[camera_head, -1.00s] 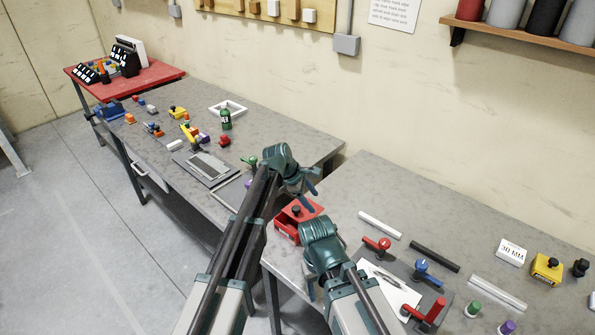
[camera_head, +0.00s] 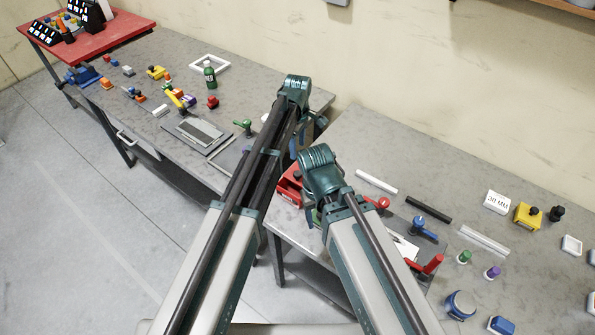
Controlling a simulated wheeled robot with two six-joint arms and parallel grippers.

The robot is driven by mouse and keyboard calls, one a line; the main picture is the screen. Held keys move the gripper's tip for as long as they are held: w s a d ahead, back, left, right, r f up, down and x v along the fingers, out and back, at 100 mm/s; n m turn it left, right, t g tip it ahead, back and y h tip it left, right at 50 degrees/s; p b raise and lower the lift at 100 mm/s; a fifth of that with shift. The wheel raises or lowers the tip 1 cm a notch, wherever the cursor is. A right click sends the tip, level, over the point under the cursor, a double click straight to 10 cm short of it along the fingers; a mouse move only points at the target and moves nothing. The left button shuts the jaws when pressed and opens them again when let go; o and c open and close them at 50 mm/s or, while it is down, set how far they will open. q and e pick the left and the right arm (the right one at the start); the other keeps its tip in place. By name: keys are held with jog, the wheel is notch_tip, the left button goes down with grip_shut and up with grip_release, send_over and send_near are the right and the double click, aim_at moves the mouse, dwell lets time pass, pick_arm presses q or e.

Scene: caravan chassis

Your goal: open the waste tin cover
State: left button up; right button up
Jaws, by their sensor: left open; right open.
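A red box (camera_head: 289,188), which looks like the waste tin, stands at the near left corner of the right bench. My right wrist and arm cover much of it, and I cannot see its lid clearly. My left gripper (camera_head: 313,124) is open and empty above the gap between the benches, beyond the red box in the picture. My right gripper (camera_head: 313,212) is open, mostly hidden behind its own wrist, close to the red box in the picture. I cannot tell whether it touches the box.
The right bench holds a red-handled clamp (camera_head: 377,203), a blue clamp (camera_head: 424,228), a dark bar (camera_head: 428,208), a yellow block (camera_head: 527,215) and a blue round container (camera_head: 460,305). The left bench holds a green bottle (camera_head: 210,74) and a grey plate (camera_head: 198,133). A gap separates the benches.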

aim_at(298, 173)
pick_arm(q)
notch_tip(298, 173, down, 13)
jog(key=b, duration=1.2)
jog(key=shift+r, duration=0.1)
grip_shut()
dwell(0.6)
